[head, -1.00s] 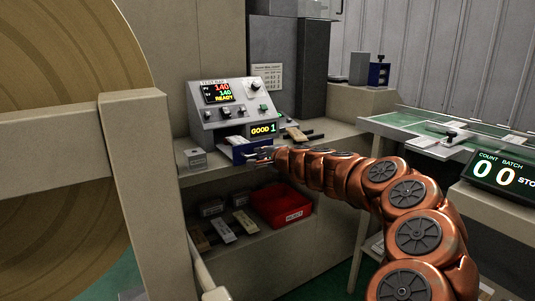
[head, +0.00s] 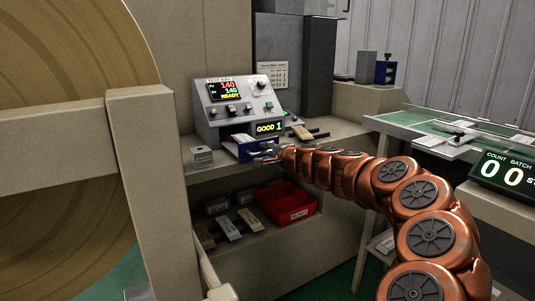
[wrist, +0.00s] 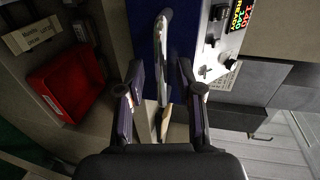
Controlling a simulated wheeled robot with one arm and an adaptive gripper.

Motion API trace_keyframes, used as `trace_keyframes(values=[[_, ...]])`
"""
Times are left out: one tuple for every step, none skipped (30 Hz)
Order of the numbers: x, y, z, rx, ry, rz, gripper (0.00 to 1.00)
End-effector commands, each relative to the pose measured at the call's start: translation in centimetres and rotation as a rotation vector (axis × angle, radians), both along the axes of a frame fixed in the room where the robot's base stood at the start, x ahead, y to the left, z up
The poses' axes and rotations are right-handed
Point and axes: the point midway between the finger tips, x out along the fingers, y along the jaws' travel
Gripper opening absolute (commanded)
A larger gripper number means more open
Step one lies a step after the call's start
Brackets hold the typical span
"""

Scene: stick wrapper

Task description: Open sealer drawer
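The sealer (head: 238,108) is a grey console on the bench with a lit READY display. Its blue drawer (head: 243,152) sticks out low at the front, with a pale item showing above it. My gripper (head: 268,155) is at the drawer's right front. In the wrist view, the blue drawer front (wrist: 147,30) is ahead, and its silver bar handle (wrist: 161,60) runs between the fingers of my gripper (wrist: 161,75). The fingers are apart, with gaps on both sides of the handle. How far the drawer is out is hard to tell.
A red bin (head: 288,204) and several small pale boxes are on the shelf below. A small grey block (head: 202,155) stands left of the drawer. A beige post (head: 148,190) and large roll (head: 65,50) fill the left. A green-topped table (head: 410,122) is at right.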

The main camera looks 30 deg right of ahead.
Motion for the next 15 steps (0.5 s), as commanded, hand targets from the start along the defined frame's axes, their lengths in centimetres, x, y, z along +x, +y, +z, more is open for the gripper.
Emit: trace_keyframes(values=[[0.0,0.0,0.0,0.000,0.000,0.000,0.36],[-0.1,0.0,0.0,0.000,0.000,0.000,0.36],[-0.1,0.0,0.1,0.000,0.000,0.000,0.36],[-0.3,0.0,0.1,0.000,0.000,0.000,0.36],[-0.4,0.0,0.1,0.001,0.000,0.000,0.36],[-0.7,-0.1,0.2,0.001,0.000,-0.001,0.36],[-1.0,-0.1,0.3,0.001,-0.001,-0.001,0.36],[-1.3,-0.2,0.3,0.001,-0.001,-0.002,0.36],[-1.7,-0.2,0.5,0.000,-0.001,-0.003,0.36],[-2.1,-0.2,0.6,0.000,-0.002,-0.004,0.36],[-2.6,-0.2,0.7,-0.001,-0.002,-0.004,0.36],[-3.1,-0.2,0.8,-0.001,-0.003,-0.003,0.36],[-3.5,-0.2,0.9,0.000,-0.002,-0.003,0.36],[-3.9,-0.2,1.0,0.001,-0.002,-0.002,0.36],[-4.5,-0.2,1.1,0.000,-0.002,-0.003,0.36]])
